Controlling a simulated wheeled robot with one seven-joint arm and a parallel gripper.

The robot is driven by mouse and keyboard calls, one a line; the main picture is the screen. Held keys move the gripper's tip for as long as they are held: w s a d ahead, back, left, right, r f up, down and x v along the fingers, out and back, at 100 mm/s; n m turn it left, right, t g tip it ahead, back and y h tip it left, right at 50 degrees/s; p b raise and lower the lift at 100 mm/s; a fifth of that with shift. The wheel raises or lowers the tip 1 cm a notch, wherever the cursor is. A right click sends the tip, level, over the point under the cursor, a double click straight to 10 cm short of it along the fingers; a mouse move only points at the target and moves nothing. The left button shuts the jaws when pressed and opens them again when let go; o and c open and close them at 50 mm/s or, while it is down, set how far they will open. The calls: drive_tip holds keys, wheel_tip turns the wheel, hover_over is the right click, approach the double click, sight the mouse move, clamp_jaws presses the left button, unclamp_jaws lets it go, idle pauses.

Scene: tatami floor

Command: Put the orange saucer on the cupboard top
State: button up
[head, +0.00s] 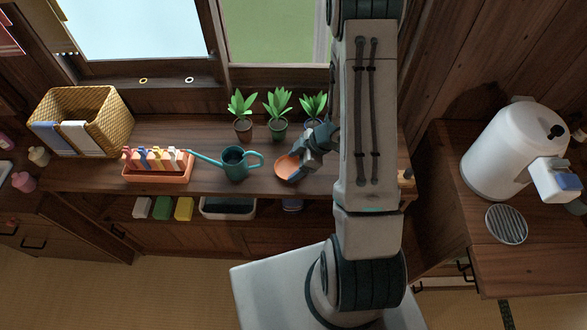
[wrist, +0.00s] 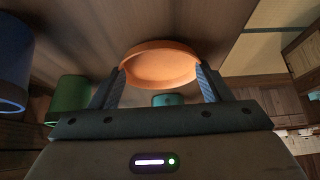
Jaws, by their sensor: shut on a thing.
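The orange saucer (head: 287,168) shows tilted in the head view, near the front edge of the wooden cupboard top (head: 215,182). My gripper (head: 300,158) is shut on it, coming from the right. In the wrist view the saucer (wrist: 160,66) sits between the two fingers of my gripper (wrist: 160,78), one finger at each side of its rim. I cannot tell whether the saucer touches the cupboard top or hangs just over it. My arm hides the right part of the cupboard top.
A teal watering can (head: 235,163) stands just left of the saucer. Behind are several potted plants (head: 278,115). Further left are an orange tray of packets (head: 158,170) and a wicker basket (head: 82,118). A white kettle-like urn (head: 510,150) stands on the right counter.

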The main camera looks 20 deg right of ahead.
drive_tip(key=shift+f, duration=0.15)
drive_tip(key=o, duration=1)
drive_tip(key=shift+f, duration=0.1)
